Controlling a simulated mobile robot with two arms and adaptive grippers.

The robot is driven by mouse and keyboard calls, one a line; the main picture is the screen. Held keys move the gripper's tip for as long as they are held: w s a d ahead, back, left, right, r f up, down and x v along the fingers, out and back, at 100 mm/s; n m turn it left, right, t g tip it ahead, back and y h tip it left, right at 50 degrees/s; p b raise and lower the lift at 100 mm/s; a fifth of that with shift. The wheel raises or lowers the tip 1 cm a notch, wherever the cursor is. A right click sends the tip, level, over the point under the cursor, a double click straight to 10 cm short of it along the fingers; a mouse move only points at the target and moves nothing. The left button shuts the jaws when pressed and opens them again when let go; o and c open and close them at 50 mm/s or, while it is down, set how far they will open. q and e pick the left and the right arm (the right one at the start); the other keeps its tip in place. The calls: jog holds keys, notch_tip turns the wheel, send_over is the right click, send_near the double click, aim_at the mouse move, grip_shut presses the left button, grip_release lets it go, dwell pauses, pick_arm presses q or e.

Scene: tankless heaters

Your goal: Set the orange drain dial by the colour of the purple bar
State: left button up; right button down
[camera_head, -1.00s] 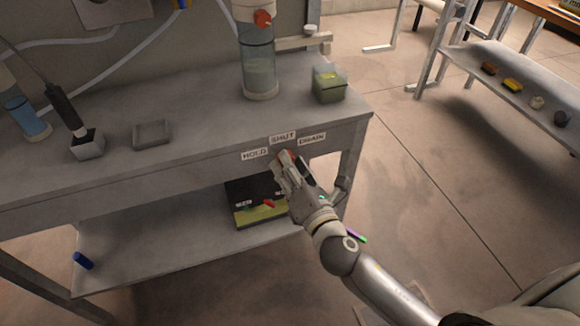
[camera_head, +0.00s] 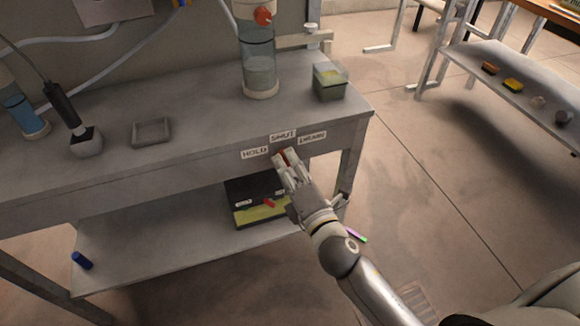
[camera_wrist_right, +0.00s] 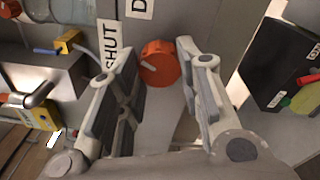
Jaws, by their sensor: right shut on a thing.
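The orange drain dial (camera_head: 285,155) is on the front edge of the grey bench, below the SHUT label (camera_head: 283,135). The HOLD label (camera_head: 255,153) is to its left and the DRAIN label (camera_head: 312,138) to its right. My right gripper (camera_head: 286,164) is shut on the dial and partly hides it. In the right wrist view the dial (camera_wrist_right: 159,64) shows between the fingers, with a pale mark on its face. A small purple and green bar (camera_head: 357,236) shows beyond my right wrist, low by the shelf's right end. My left gripper is out of view.
A clear cylinder (camera_head: 259,68) and a small box (camera_head: 329,83) stand on the bench above the dial. A black and yellow-green box (camera_head: 250,203) with a red handle sits on the lower shelf. A blue cylinder (camera_head: 82,260) lies at its left.

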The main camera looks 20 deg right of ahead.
jog(key=shift+f+m, duration=0.1)
jog(key=shift+m, duration=1)
jog(key=shift+m+h, duration=0.4)
jog(key=shift+m, duration=2)
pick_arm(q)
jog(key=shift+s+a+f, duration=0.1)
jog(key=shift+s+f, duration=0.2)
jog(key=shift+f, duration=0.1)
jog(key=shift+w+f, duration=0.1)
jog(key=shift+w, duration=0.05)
pick_arm(e)
jog(key=shift+m, duration=0.3)
jog(key=c, duration=1)
grip_release()
